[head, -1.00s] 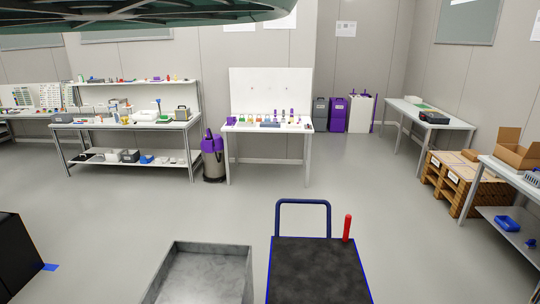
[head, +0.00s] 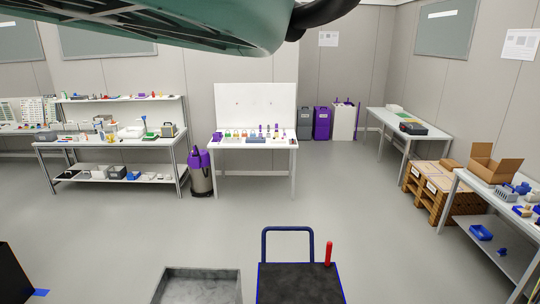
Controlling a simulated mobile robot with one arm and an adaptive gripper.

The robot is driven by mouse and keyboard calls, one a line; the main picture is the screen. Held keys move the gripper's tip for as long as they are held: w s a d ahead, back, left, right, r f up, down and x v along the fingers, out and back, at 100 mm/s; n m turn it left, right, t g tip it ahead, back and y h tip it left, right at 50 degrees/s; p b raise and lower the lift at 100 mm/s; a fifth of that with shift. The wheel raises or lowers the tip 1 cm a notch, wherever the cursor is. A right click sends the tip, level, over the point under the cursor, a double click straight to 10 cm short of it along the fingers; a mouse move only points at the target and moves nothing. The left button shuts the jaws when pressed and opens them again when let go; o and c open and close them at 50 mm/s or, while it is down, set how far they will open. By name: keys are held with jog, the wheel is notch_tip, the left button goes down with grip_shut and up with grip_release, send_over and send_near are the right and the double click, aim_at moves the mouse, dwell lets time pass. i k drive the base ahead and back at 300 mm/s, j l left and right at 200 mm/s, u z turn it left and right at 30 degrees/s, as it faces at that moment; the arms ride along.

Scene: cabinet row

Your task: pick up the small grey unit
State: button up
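I cannot tell for sure which thing is the small grey unit. A small grey box with a dark handle (head: 168,131) stands at the right end of the left workbench top. Another small grey box (head: 47,136) sits at that bench's left end. A dark grey box (head: 116,172) is on the lower shelf. All are small and far off in the head view. My gripper is not in view; only a green-grey part of my arm with a black cable crosses the top of the picture.
A white-topped table (head: 252,143) with small coloured items stands in the middle, beside a purple-and-grey canister (head: 201,174). A blue-handled trolley (head: 300,282) and a grey open bin (head: 200,270) are close at the bottom. Pallets (head: 440,188) stand right. Open floor lies between.

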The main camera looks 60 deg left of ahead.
aim_at(507, 195)
jog(key=i, duration=2.9)
jog(key=i+u, duration=0.1)
jog(key=i, duration=1.35)
jog(key=i+l, duration=0.2)
jog(key=i, duration=1.25)
